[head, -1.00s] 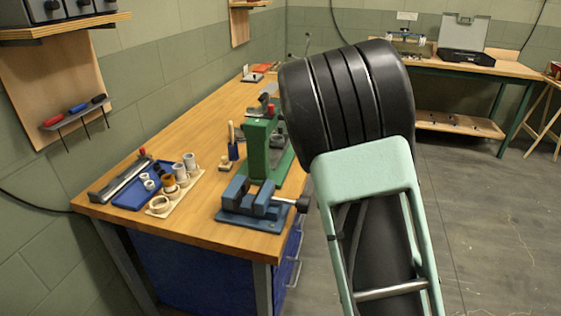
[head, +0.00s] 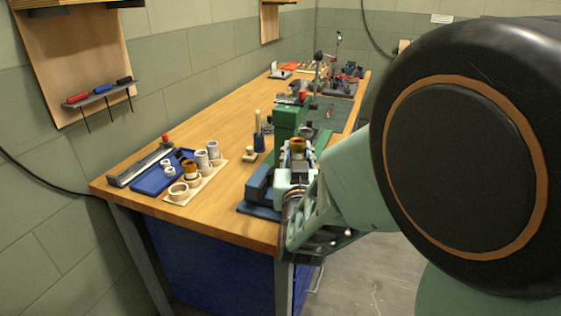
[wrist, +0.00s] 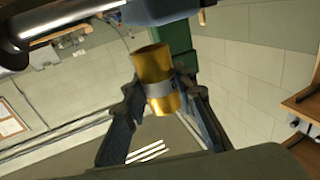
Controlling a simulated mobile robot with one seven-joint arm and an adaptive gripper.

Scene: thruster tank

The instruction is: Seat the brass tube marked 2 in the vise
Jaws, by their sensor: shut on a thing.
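My gripper (head: 297,172) is shut on a brass tube (head: 298,146) and holds it in the air at the vise's right side. In the wrist view the brass tube (wrist: 152,66) sits between the fingers (wrist: 160,105), slightly tilted in the picture, with a grey band around it. I cannot read a number on it. The blue vise (head: 258,190) stands at the bench's front edge. My gripper and arm hide its right part and screw, so I cannot see the gap between its jaws.
A green press (head: 289,122) stands close behind the vise. To the left, a pale wooden rack (head: 210,179) holds several tubes and rings, beside a blue tray (head: 150,185). Bare bench lies between rack and vise.

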